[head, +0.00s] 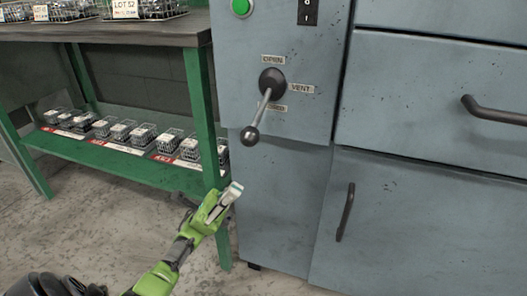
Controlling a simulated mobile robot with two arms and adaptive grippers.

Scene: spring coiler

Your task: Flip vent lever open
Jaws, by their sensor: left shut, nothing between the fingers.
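The vent lever (262,113) is a metal rod with a dark ball at its end, mounted on a black round hub on the grey-blue machine front. It points down and slightly left. An OPEN label (273,59) sits above the hub and a VENT label (300,88) to its right. A third label below the hub is partly hidden by the rod. My left gripper (233,191) is green with pale fingertips, shut and empty, below and slightly left of the lever's ball and apart from it. My right gripper is not in view.
A green workbench (140,33) with a dark top stands left of the machine, its front leg close beside my left gripper. Its lower shelf holds several wire baskets (121,129). The machine also has a green button (241,7) and dark handles (345,212) on the right.

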